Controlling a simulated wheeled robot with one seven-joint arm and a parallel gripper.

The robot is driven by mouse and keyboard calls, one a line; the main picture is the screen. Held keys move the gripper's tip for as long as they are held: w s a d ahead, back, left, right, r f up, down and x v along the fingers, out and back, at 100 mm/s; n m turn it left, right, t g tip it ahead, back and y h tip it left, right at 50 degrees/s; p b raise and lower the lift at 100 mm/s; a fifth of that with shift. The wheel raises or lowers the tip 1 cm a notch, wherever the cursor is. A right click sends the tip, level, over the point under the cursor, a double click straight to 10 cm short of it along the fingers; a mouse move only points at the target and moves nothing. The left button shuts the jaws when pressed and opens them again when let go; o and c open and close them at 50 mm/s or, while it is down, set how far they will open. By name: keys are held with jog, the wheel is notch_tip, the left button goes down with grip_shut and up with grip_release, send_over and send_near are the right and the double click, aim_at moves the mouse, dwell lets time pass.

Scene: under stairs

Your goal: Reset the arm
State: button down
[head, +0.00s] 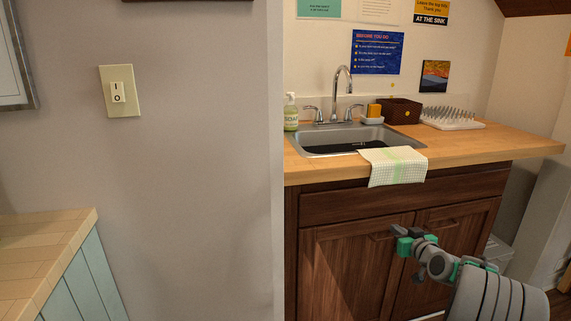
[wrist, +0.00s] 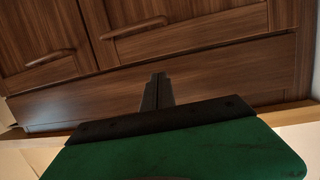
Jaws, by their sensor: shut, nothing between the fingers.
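My gripper (head: 396,233) is in front of the dark wooden cabinet doors under the sink in the head view, at the lower right. My arm reaches in from the lower right corner. In the wrist view my gripper's fingers (wrist: 158,90) are together with nothing between them. Behind them are the brown cabinet front (wrist: 200,80) and its curved handles. I cannot tell how far the fingertips are from the cabinet.
The wooden counter (head: 480,143) holds a sink (head: 310,146), a soap bottle (head: 291,112), a draped cloth (head: 393,167), a brown box (head: 398,111) and a drying rack (head: 450,120). A wall with a switch (head: 119,91) and another counter (head: 40,250) are at left.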

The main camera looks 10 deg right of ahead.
jog(key=s+a+r+n+g+y+p, duration=0.1)
jog(key=a+r+n+g+y+p, duration=0.15)
jog(key=a+r+p, duration=0.75)
jog(key=s+a+r+g+p, duration=0.2)
jog(key=s+a+r, duration=0.2)
jog(key=a, duration=0.4)
jog(key=s+a+r+g+p, duration=0.2)
jog(key=s+a+r, duration=0.15)
jog(key=a, duration=0.45)
jog(key=s+a+r+g+p, duration=0.2)
jog(key=s+a+p, duration=0.1)
jog(key=s, duration=0.5)
jog(key=s+a+r+m+g+h+p, duration=0.1)
jog(key=s+a+r+p, duration=0.1)
jog(key=s, duration=0.5)
jog(key=s+a+r+g+p, duration=0.2)
jog(key=s+a+p, duration=0.2)
jog(key=s, duration=0.4)
jog(key=shift+s+g+p, duration=0.35)
jog(key=shift+p, duration=0.15)
jog(key=shift+a+m+h, duration=0.1)
jog(key=shift+m+h, duration=0.15)
